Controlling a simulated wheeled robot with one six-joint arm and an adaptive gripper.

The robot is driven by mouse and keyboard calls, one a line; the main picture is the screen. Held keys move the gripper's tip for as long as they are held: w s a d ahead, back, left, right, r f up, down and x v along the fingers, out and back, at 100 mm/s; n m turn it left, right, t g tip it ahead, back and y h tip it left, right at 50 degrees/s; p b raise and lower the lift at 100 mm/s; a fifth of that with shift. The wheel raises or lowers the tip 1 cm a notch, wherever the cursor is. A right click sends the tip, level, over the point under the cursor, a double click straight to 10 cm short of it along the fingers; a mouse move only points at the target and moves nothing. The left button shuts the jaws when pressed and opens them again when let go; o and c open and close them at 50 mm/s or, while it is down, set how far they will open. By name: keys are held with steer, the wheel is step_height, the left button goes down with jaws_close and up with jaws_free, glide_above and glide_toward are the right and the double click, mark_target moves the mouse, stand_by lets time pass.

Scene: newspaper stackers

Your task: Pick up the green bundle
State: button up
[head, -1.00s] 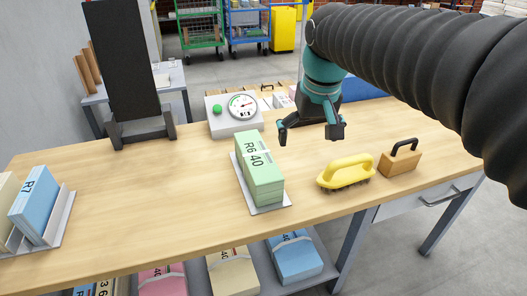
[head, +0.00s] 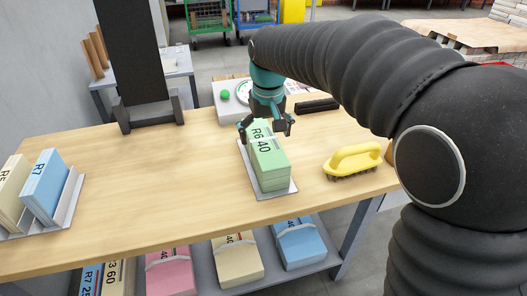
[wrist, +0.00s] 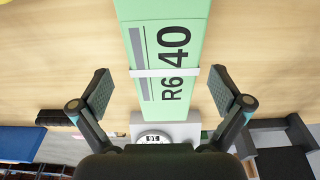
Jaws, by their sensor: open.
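The green bundle (head: 268,162), marked R6 40 with a pale strap around it, lies on a light grey tray (head: 276,193) on the wooden table. In the wrist view the green bundle (wrist: 172,55) runs from the top edge to the middle, between the two fingers. My gripper (head: 265,131) is open above the far end of the bundle, one finger to each side of it. In the wrist view my gripper (wrist: 160,92) shows a gap between each finger and the bundle. Nothing is held.
A yellow-handled brush (head: 352,161) stands to the right of the bundle. A scale with a dial (head: 228,97) is behind it. Blue (head: 45,183) and cream bundles stand in a rack at the left. The table between rack and green bundle is clear.

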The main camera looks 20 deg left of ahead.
steer(key=shift+a+f, duration=0.15)
steer(key=shift+f, duration=1.3)
steer(key=shift+a+f, duration=0.15)
steer(key=shift+f, duration=1.3)
steer(key=c, duration=1.6)
steer(key=shift+r, duration=0.1)
steer(key=shift+c, duration=1.1)
